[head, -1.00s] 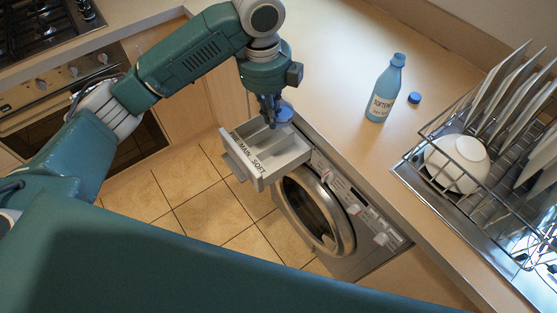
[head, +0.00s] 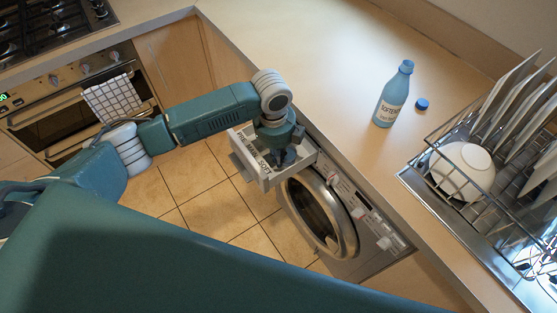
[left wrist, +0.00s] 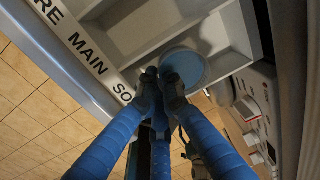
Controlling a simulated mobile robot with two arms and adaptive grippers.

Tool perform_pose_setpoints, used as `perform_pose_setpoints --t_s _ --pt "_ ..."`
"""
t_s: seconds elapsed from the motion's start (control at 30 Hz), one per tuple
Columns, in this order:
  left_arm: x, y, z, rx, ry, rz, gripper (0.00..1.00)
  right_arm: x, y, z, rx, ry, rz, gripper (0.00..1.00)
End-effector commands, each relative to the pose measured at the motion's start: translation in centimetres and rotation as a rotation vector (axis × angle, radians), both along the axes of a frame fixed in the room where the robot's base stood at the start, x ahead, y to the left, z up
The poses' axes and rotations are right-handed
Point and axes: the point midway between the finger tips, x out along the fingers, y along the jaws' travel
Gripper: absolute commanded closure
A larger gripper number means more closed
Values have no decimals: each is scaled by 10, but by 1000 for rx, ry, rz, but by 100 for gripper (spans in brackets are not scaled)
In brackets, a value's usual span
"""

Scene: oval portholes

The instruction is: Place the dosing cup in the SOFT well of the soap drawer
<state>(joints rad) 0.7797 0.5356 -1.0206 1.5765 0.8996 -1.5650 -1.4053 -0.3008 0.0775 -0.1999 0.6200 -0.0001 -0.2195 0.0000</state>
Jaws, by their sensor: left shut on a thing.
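The dosing cup (left wrist: 185,68) shows in the left wrist view as a round, light-blue shape with a paler rim. My left gripper (left wrist: 161,76) is shut on its near edge. The pulled-out soap drawer (head: 249,165) is pale grey and has several wells. Its front strip reads PRE, MAIN and a partly covered SOFT. The cup is over the SOFT side of the drawer; I cannot tell how deep it sits or whether it touches the walls. In the head view my left gripper (head: 284,158) points down over the drawer and hides the cup. My right gripper is not in view.
The washing machine (head: 352,240) with its round door is below the drawer. A blue softener bottle (head: 391,103) and its loose cap (head: 422,104) are on the countertop (head: 300,70). A dish rack (head: 412,172) with plates and a bowl is at right.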

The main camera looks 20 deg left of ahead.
Motion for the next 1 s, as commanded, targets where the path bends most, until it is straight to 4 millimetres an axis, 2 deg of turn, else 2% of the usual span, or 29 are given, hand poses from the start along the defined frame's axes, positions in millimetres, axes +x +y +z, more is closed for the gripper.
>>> perform_pose_setpoints --t_s 0.13,0.53,0.57,0.63,1.0 --pt "0 -1 -19 0 0 -1 100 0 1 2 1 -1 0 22" --pt "0 0 -24 0 0 -1 100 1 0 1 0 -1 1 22" --pt "0 0 -24 0 0 -1 89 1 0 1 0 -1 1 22" --pt "0 0 -24 0 0 -1 76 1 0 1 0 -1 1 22" --pt "1 0 -18 0 -2 -1 76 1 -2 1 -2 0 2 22"
